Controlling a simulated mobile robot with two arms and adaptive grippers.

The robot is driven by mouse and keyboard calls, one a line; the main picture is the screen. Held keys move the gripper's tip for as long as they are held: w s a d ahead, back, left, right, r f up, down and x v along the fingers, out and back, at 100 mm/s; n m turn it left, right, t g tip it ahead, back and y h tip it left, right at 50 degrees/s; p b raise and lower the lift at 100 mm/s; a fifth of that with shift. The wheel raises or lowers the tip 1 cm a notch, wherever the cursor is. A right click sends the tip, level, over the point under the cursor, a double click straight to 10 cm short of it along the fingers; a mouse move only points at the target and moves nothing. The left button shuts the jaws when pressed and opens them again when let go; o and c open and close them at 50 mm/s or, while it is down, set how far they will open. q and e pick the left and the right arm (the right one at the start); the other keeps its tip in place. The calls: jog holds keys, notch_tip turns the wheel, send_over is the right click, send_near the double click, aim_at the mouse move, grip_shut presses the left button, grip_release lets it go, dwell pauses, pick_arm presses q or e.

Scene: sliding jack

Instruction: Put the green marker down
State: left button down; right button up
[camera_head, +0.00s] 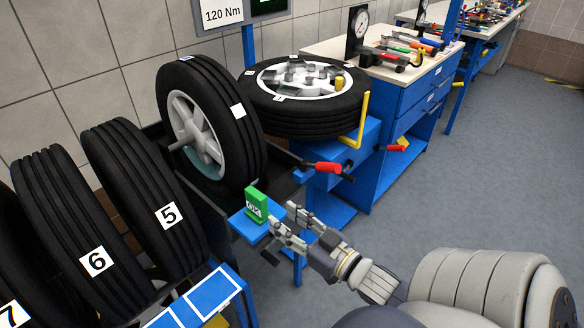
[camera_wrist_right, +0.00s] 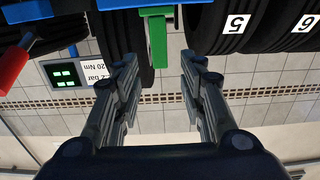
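In the wrist view clear gaps show on both sides between the marker and the fingers. My left gripper is not in view.
Upright tyres numbered 5 (camera_head: 168,216) and 6 (camera_head: 97,261) stand on the left. A wheel (camera_head: 212,130) stands behind the platform, and another wheel (camera_head: 303,116) lies flat. A red handle (camera_head: 328,168) juts out nearby. Open floor (camera_head: 480,170) lies to the right.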

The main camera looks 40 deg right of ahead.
jog(key=shift+s, duration=0.6)
jog(key=s+d+f+m+g+h, duration=0.1)
jog(key=s+f+g, duration=0.25)
jog(key=f, duration=1.25)
jog(key=s+d+f+g+h, duration=0.1)
jog(key=s+f+g, duration=0.25)
jog(key=f, duration=1.25)
jog(key=s+a+f+n+g, duration=0.1)
jog(key=s+a+f+g, duration=0.4)
jog(key=s+f, duration=0.7)
jog(key=s+a+f+n+g, duration=0.1)
jog(key=s+a+f+g, duration=0.4)
jog(key=s+f, duration=0.7)
jog(key=shift+s+a+f+n+y, duration=0.2)
jog(key=shift+s+a+n+y, duration=0.2)
jog(key=shift+s+a, duration=0.35)
jog(key=shift+w+a, duration=0.1)
jog(key=shift+w, duration=0.05)
notch_tip(320, 180, up, 3)
jog(key=p, duration=0.2)
jog(key=shift+f+p, duration=0.1)
jog(key=shift+p, duration=0.3)
